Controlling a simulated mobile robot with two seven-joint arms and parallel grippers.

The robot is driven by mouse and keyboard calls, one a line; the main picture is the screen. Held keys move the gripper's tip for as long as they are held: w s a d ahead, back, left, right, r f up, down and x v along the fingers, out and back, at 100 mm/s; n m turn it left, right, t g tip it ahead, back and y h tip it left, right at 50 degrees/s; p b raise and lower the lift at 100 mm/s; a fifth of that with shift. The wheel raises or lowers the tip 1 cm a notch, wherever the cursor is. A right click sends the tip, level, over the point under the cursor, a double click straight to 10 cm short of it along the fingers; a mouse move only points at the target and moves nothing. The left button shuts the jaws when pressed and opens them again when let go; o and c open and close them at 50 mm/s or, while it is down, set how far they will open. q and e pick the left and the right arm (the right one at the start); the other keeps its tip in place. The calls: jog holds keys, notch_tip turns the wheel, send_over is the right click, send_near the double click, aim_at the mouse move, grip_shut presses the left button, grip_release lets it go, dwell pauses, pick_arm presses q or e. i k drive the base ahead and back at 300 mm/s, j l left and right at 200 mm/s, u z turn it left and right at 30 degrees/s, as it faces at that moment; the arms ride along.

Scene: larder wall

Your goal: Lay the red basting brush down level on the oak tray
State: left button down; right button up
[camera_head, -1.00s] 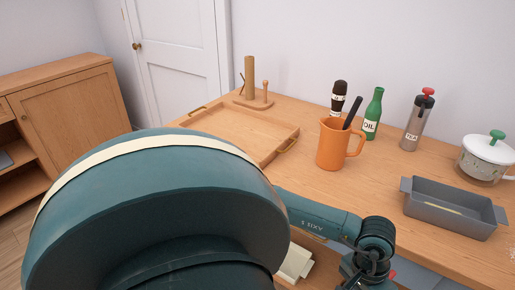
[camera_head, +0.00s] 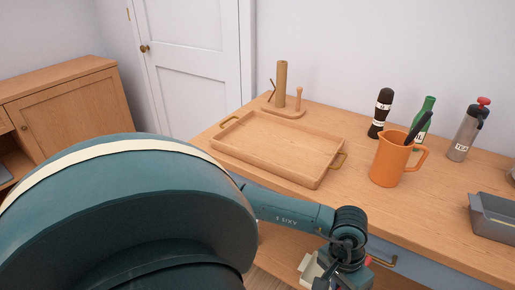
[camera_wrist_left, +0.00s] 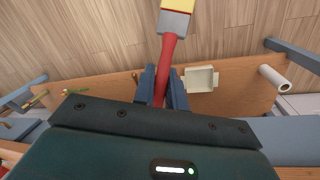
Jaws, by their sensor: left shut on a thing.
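The oak tray (camera_head: 262,143), with low walls and brass-coloured handles, lies empty on the counter in the head view. The red basting brush (camera_wrist_left: 170,55) is in the left wrist view, with a red handle, a grey collar and a pale yellow head cut off by the top edge. My left gripper (camera_wrist_left: 163,84) is shut on its handle. In the head view my left arm reaches to the counter's front edge, to the right of and nearer than the tray; the jaws and brush there are mostly hidden or out of frame. My right gripper is not in view.
An orange jug (camera_head: 390,160) stands right of the tray, with a dark mill (camera_head: 381,113), green bottle (camera_head: 424,112) and steel bottle (camera_head: 464,136) behind. A wooden stand (camera_head: 281,88) is behind the tray. A cream box (camera_wrist_left: 201,80) sits below the counter.

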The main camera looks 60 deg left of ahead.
aim_at(264, 157)
jog(key=k+j, duration=0.15)
jog(key=j, duration=0.2)
jog(key=k+j+u, duration=0.1)
jog(key=j, duration=0.2)
jog(key=k+j+u, duration=0.1)
jog(key=j, duration=0.25)
jog(key=k+j, duration=0.15)
jog(key=j, duration=0.25)
jog(key=k+j+u, duration=0.1)
jog(key=j, duration=0.25)
